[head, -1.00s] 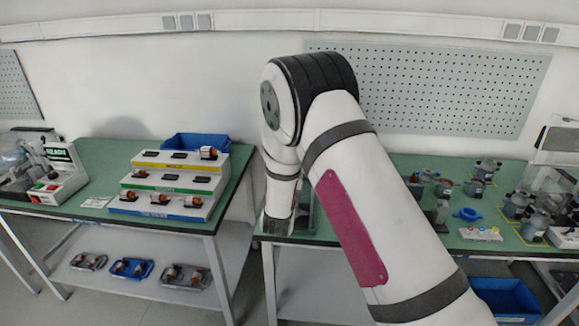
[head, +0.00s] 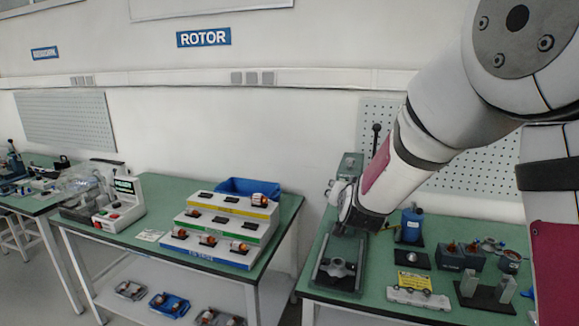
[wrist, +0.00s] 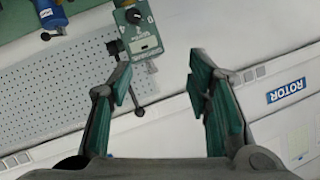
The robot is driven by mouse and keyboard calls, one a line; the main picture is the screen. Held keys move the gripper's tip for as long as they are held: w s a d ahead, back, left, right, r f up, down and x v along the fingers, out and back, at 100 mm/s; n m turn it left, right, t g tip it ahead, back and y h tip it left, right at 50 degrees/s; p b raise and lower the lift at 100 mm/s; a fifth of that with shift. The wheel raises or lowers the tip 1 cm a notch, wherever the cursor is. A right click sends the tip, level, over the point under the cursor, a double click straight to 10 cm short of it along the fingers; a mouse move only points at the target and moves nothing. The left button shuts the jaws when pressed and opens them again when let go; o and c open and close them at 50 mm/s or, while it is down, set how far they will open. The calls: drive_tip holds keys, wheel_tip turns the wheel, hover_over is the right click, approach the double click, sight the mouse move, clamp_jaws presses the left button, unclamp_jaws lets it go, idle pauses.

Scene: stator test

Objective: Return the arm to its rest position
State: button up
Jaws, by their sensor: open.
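My arm (head: 410,155) comes in from the right in the head view and slopes down left to the right-hand bench. Its far end is near a grey-green machine (head: 350,165) with a black lever, and I cannot make out the fingers there. In the wrist view my gripper (wrist: 160,76) is open, its two green-padded fingers well apart with nothing between them. The same machine shows upside down in the wrist view (wrist: 138,38), behind the left fingertip; I cannot tell the gap between them.
A tiered rack (head: 225,228) and a blue bin (head: 247,188) stand on the left bench. The wall has a ROTOR sign (head: 204,37) and pegboard (head: 66,120).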

drive_tip(key=s+d+r+n+g+y, duration=0.15)
drive_tip(key=s+r, duration=0.25)
drive_tip(key=s, duration=0.6)
drive_tip(key=s+a+r+n+g+y, duration=0.1)
drive_tip(key=s+r+n+g, duration=0.15)
drive_tip(key=s, duration=0.65)
drive_tip(key=s+d+g, duration=0.2)
drive_tip(key=s, duration=0.8)
drive_tip(key=s+d+n+g+h, duration=0.1)
drive_tip(key=s+d+g, duration=0.1)
drive_tip(key=s, duration=0.9)
drive_tip(key=shift+s+d+f, duration=0.15)
drive_tip(key=shift+s+f, duration=0.1)
drive_tip(key=shift+f, duration=0.2)
